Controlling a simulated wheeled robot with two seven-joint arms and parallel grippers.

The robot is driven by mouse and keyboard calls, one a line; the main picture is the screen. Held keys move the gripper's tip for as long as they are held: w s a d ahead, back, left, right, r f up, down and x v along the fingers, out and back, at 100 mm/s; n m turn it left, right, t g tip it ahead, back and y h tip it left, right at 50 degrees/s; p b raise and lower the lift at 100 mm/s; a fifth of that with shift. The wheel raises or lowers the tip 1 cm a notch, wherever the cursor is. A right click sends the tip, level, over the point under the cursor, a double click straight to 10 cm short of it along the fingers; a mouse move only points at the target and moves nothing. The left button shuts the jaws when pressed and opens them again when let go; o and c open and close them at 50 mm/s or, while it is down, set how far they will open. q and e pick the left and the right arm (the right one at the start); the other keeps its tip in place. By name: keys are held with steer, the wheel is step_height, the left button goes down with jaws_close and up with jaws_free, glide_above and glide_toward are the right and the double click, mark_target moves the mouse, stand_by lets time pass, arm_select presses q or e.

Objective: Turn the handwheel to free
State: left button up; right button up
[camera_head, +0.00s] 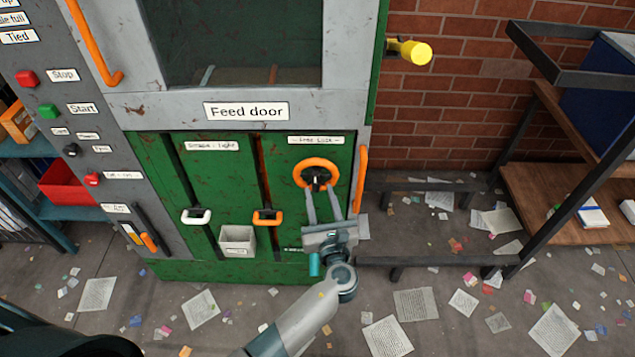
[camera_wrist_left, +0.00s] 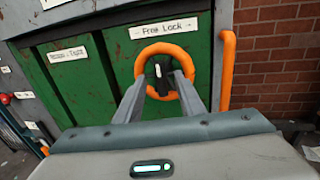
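The orange handwheel (camera_head: 299,166) with a dark hub is on the green panel below the feed door, under a "Free Lock" label (camera_head: 316,140). The wheel also shows in the left wrist view (camera_wrist_left: 160,48), where a light pointer-like mark on the hub points up. My left gripper (camera_head: 321,188) is in front of the wheel's lower part. In the left wrist view my left gripper (camera_wrist_left: 160,82) has its fingers apart, with the tips overlapping the wheel opening on both sides of the hub. Whether they touch the wheel is unclear. My right gripper is out of view.
An orange vertical handle (camera_head: 360,180) is close to the wheel's right. White (camera_head: 196,216) and orange (camera_head: 267,216) slide handles and a small grey box (camera_head: 238,239) are to the left. A dark metal frame (camera_head: 440,261) stands at right; papers litter the floor.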

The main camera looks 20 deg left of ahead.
mark_target(316, 181)
arm_select(q)
steer(key=shift+p+x, duration=0.3)
steer(key=shift+x, duration=1.65)
jaws_close()
